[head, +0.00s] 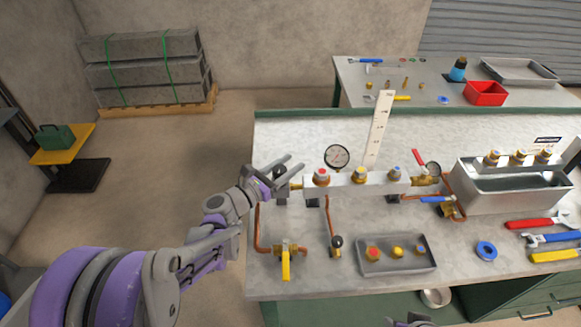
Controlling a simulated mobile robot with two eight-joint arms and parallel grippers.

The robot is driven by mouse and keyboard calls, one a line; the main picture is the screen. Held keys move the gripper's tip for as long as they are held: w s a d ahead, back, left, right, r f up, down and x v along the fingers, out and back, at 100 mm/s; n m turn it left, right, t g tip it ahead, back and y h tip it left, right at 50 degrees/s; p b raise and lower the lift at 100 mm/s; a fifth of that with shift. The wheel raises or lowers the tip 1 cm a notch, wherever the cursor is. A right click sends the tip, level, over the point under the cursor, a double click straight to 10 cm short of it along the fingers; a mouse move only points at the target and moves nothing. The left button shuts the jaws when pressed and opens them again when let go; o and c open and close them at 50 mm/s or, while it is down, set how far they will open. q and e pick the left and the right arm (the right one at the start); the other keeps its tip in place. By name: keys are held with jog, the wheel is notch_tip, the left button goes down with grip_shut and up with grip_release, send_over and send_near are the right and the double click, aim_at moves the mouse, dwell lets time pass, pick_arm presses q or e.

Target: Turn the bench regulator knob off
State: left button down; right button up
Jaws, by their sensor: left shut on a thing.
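A white manifold bar (340,183) runs across the bench, with a brass fitting (297,185) at its left end. A dark regulator knob (279,172) shows there, partly hidden by my left gripper (289,168). My left gripper reaches in from the left and is shut on the knob, with its fingers on either side. The knob's turn position cannot be read. A round gauge (337,156) stands behind the bar. A grey part of my right arm shows at the bottom edge; its jaws cannot be made out.
A yellow-handled valve (286,262) and a black-knobbed lever (336,242) stand in front of the bar. A grey tray (398,267) holds coloured fittings. A metal tank (510,185) and pliers (548,238) are at right. The bench's back left is clear.

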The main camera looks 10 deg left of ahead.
aim_at(276, 176)
pick_arm(q)
jog(key=shift+w+a+n+t+y, duration=0.1)
jog(key=shift+a+n+t+y, duration=0.1)
jog(key=shift+n+t+y, duration=0.6)
jog(key=shift+w+a+n+t+y, duration=0.15)
jog(key=shift+n+t+y, duration=0.15)
jog(key=shift+n+y, duration=0.85)
jog(key=shift+s+m+y, duration=0.1)
jog(key=shift+m+y, duration=0.25)
jog(key=shift+c, duration=1.8)
grip_release()
jog(key=shift+s+a, duration=0.1)
jog(key=v, duration=1)
jog(key=shift+s+a, duration=0.1)
jog(key=shift+s, duration=0.2)
